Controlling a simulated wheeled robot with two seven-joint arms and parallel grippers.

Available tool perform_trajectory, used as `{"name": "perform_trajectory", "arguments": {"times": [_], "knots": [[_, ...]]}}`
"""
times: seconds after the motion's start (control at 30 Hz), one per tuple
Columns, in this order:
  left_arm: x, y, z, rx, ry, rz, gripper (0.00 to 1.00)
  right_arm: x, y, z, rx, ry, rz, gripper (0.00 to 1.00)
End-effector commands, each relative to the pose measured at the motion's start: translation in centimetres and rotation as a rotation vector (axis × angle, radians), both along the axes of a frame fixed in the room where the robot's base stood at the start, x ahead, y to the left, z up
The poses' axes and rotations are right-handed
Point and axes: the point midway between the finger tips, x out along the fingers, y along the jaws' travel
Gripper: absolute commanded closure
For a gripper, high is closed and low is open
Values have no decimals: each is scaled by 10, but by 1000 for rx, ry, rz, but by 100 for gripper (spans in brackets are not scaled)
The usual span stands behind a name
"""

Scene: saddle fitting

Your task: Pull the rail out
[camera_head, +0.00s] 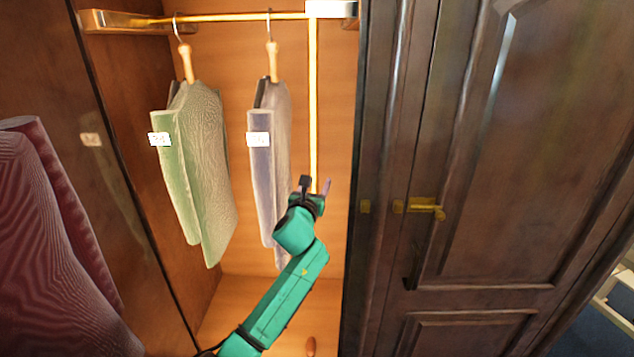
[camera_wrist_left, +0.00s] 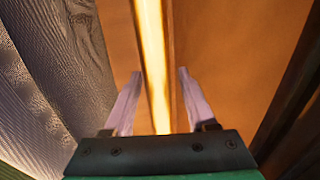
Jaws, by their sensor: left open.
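The gold rail (camera_head: 230,17) runs across the top of the lit wardrobe, between a bracket on the left and a gold-and-white block at its right end. A thin gold rod (camera_head: 313,100) hangs straight down from that block. My left gripper (camera_head: 314,184) is at the rod's lower end, fingers pointing up. In the left wrist view the rod (camera_wrist_left: 153,50) lies between the two pale, spread fingers of my left gripper (camera_wrist_left: 160,75), with a gap visible on each side. Whether the rod is within finger depth is hard to tell. My right gripper is not in view.
A green garment (camera_head: 205,165) and a grey-violet garment (camera_head: 268,165) hang from the rail, left of my arm. A dark wooden door (camera_head: 520,150) with a brass handle (camera_head: 425,208) stands close on the right. Dark red cloth (camera_head: 50,240) is at far left.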

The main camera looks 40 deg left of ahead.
Motion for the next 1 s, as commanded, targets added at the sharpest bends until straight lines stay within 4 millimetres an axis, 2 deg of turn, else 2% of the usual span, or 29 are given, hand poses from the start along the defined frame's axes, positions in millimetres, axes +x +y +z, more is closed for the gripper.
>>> {"name": "perform_trajectory", "arguments": {"times": [0.17, 0.2, 0.33, 1.0], "knots": [[0, 0, -1, 0, 0, 0, 43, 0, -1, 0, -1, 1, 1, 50], [0, 0, -1, 0, 0, 0, 51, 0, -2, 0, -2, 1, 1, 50], [0, 0, 0, 0, 0, 0, 100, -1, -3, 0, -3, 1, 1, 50], [0, 0, -1, 0, 1, 0, 100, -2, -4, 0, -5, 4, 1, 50]]}}
